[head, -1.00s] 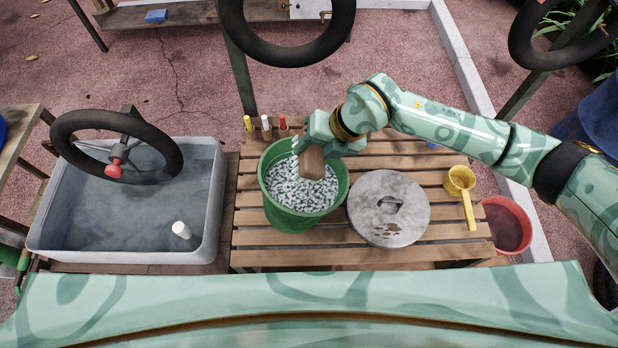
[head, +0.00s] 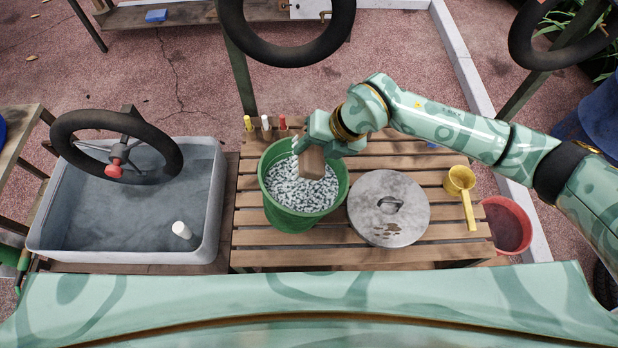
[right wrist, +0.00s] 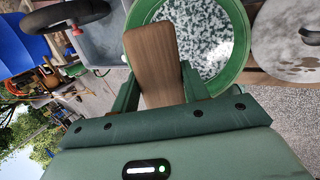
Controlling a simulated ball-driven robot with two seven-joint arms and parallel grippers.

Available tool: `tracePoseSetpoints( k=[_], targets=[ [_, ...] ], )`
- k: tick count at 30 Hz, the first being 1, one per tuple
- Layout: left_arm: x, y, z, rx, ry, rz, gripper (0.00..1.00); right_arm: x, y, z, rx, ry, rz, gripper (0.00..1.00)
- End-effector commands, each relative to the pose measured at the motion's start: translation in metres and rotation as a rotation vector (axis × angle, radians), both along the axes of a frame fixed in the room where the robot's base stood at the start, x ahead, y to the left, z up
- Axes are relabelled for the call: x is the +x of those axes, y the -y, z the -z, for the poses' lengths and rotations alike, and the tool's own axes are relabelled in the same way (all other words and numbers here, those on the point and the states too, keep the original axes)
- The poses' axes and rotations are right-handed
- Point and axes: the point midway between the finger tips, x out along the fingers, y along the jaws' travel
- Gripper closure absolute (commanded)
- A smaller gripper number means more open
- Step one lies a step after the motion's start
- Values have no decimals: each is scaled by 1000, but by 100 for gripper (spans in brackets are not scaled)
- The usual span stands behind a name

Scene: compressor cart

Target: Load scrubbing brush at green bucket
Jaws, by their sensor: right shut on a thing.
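The green bucket (head: 290,222) stands on the slatted wooden table, filled with a speckled white and dark grey material. My right gripper (head: 318,147) is at the bucket's upper right rim, shut on the scrubbing brush (head: 311,163). The brush shows as a brown wooden block over the bucket's mouth, and its lower side is hidden. In the right wrist view the brush (right wrist: 152,62) sits between the fingers (right wrist: 158,92), with the bucket (right wrist: 245,30) behind it. I cannot tell whether the brush touches the speckled material. My left gripper is not in view.
A round metal lid (head: 375,222) lies right of the bucket, with a yellow scoop (head: 461,182) beyond it. A red bucket (head: 508,226) stands at the far right. Markers (head: 266,123) stand behind the bucket. A grey water basin (head: 213,205) with a handwheel (head: 168,148) above it is left.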

Motion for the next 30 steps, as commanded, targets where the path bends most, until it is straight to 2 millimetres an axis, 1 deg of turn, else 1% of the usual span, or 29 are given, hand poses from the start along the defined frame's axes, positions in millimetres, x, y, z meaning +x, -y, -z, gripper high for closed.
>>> tracePoseSetpoints(
  k=[5, 8, 13, 16, 30],
  targets=[
    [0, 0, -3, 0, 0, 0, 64, 0, 0, -4, 1, 1, 0, 73],
    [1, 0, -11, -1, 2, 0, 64, 0, 0, -13, 1, 1, 0, 73],
    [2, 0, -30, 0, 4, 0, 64, 0, 0, -34, 1, 1, 0, 73],
    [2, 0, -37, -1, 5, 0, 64, 0, 0, -42, 1, 1, 0, 73],
    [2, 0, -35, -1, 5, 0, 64, 0, 0, -40, 0, 0, 0, 73]
  ],
)
